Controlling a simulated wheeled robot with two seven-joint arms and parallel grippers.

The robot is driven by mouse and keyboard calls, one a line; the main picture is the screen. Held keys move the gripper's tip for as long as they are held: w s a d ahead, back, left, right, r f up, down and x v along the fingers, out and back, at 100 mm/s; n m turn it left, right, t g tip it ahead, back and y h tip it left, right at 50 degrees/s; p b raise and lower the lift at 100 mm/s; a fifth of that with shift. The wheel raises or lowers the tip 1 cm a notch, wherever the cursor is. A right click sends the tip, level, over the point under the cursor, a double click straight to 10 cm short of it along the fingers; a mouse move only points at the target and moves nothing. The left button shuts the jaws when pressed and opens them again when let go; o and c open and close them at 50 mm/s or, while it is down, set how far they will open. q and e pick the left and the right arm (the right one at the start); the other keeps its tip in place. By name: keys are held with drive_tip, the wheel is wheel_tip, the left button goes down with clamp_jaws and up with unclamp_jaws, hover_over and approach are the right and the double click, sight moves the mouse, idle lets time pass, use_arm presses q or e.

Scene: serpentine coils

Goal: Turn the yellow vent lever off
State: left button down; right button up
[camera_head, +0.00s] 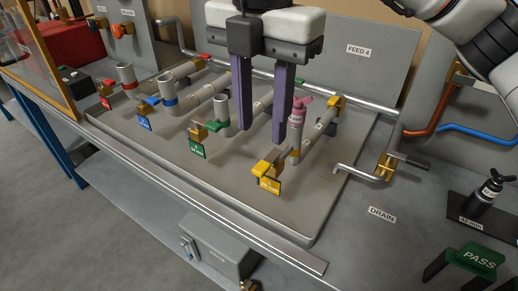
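A yellow-tagged valve (273,172) sits at the front end of the rightmost grey pipe on the raised plate. Its yellow tag (269,185) hangs at the front. The small yellow lever is hard to tell from the brass body, and I cannot tell its angle. My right gripper (263,130) hangs above and behind this valve, pointing down. Its two dark purple fingers are wide apart with nothing seen between them but pipes and plate behind. The right finger shows close to the valve in the picture; I see no clear contact. My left gripper is out of view.
A pink fitting (297,130) stands just right of the right finger. Green (197,150), blue (145,124) and red (104,102) tagged valves line up leftward. A bent drain pipe (365,172) lies right.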

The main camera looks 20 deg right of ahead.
sight(261, 167)
wheel_tip(261, 167, down, 8)
drive_tip(key=shift+r, duration=0.25)
clamp_jaws()
